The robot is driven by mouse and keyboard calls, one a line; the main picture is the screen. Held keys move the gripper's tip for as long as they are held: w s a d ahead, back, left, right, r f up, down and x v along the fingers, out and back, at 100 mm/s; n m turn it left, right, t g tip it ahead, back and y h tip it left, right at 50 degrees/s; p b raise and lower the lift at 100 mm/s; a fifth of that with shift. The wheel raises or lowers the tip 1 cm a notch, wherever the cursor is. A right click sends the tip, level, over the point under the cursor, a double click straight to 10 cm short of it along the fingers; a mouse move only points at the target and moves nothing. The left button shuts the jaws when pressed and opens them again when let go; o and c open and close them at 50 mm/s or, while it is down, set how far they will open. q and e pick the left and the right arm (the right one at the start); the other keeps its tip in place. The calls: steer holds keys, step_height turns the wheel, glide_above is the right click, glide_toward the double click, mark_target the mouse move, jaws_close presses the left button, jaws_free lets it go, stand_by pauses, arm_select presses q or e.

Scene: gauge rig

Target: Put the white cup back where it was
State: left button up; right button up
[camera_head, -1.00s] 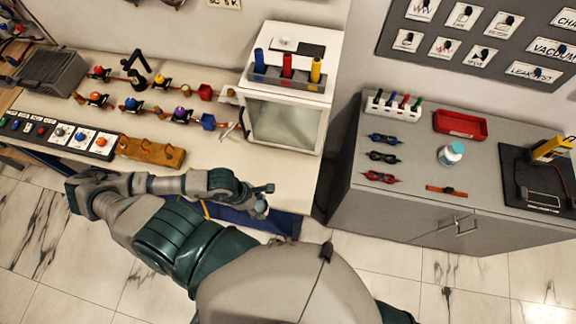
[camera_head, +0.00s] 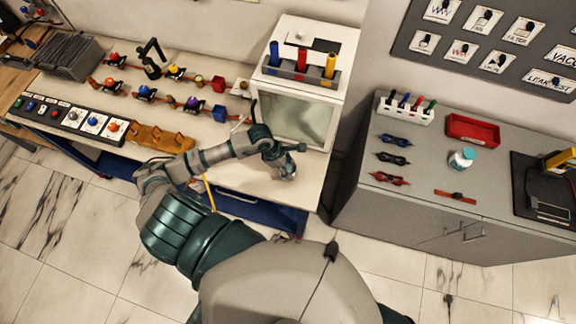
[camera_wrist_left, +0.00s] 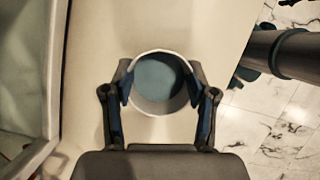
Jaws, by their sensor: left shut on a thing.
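The white cup (camera_wrist_left: 157,105) shows in the left wrist view as a round white rim with a blue-grey inside, seen from above. My left gripper (camera_wrist_left: 160,92) is shut on it, one finger on each side. In the head view my left gripper (camera_head: 288,171) is over the right end of the pale bench top (camera_head: 235,178), in front of the white box cabinet. The cup is mostly hidden there behind the gripper. I cannot tell whether the cup touches the bench. My right gripper is not in view.
The white box cabinet (camera_head: 303,90) stands just behind the gripper, with a holder of coloured tubes (camera_head: 300,70) on top. Coloured valve parts and a brown block (camera_head: 160,138) lie left. A grey cabinet (camera_head: 430,190) stands right, across a gap. Bench around the gripper looks clear.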

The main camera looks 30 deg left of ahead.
arm_select(q)
steer(key=shift+d+f, duration=0.1)
steer(key=shift+f, duration=0.1)
steer(key=o, duration=1.2)
steer(key=shift+o, duration=0.2)
steer(key=shift+r, duration=0.1)
steer(key=shift+a+r, duration=0.2)
steer(key=b+v, duration=0.1)
steer(key=v, duration=1)
steer(key=shift+r, duration=0.25)
steer(key=shift+s, duration=0.1)
